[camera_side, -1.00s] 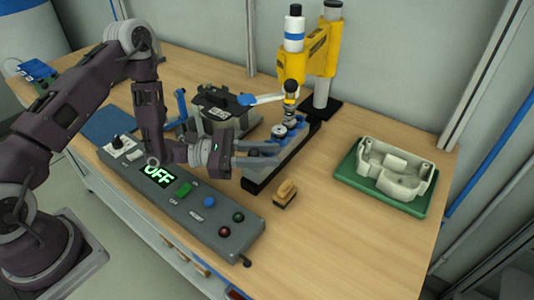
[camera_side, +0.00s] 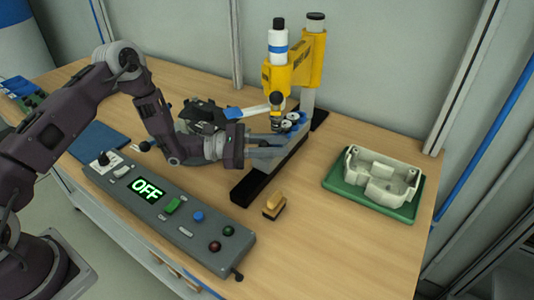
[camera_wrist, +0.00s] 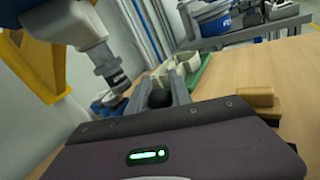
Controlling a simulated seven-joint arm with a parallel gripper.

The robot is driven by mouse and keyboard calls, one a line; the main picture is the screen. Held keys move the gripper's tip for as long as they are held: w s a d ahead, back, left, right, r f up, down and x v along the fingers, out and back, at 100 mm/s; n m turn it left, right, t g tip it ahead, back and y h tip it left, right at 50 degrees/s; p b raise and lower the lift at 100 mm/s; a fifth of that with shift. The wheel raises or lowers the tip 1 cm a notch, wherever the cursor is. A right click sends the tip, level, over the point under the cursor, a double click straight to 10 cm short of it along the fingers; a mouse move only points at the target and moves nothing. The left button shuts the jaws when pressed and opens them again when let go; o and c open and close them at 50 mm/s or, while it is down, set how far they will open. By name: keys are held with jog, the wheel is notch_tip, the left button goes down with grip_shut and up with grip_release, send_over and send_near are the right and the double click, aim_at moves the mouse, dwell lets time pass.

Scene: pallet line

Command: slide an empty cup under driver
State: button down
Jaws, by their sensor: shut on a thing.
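The yellow driver stand (camera_side: 310,65) has a white and blue cylinder and a dark tip pointing down. A blue carriage with small grey cups (camera_side: 292,120) sits on the black rail (camera_side: 265,180) around and behind the tip. I cannot tell which cup is empty or whether one is exactly under the tip. My gripper (camera_side: 284,147) reaches over the rail from the left. In the wrist view its fingers are shut on a black round knob (camera_wrist: 158,98). The driver tip (camera_wrist: 118,80) shows left of the fingers, above a blue part (camera_wrist: 108,104); the fingers partly hide the carriage.
A control panel (camera_side: 225,258) reading OFF lies in front of my arm. A tan block (camera_side: 273,206) stands near the rail's front end. A green tray (camera_side: 345,198) with a pale housing (camera_side: 385,175) is at the right. A dark fixture (camera_side: 203,113) stands behind my gripper.

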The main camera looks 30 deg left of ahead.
jog(key=shift+w, duration=0.25)
jog(key=c, duration=1.2)
grip_release()
jog(key=s, duration=1)
jog(key=shift+a, duration=0.35)
jog(key=v, duration=0.6)
jog(key=s+d+r+m+g+h, duration=0.1)
jog(key=s+d+r+m+g, duration=0.2)
jog(key=r+m+g, duration=0.15)
jog(key=s+d+r+m+g+h, duration=0.1)
jog(key=s+d+r+m+g, duration=0.25)
jog(key=r, duration=0.25)
jog(key=s+r+m+g+y, duration=0.1)
jog(key=s+m, duration=0.1)
jog(key=s, duration=0.1)
jog(key=s+d+r+m+g+y, duration=0.1)
jog(key=s+r+m+g+y, duration=0.1)
jog(key=s+m, duration=0.1)
jog(key=s+r+m+g+y, duration=0.1)
jog(key=s+m+g, duration=0.1)
jog(key=s, duration=0.1)
jog(key=shift+s+d+r+m+y, duration=0.3)
jog(key=shift+s+d, duration=0.05)
jog(key=shift+s, duration=0.05)
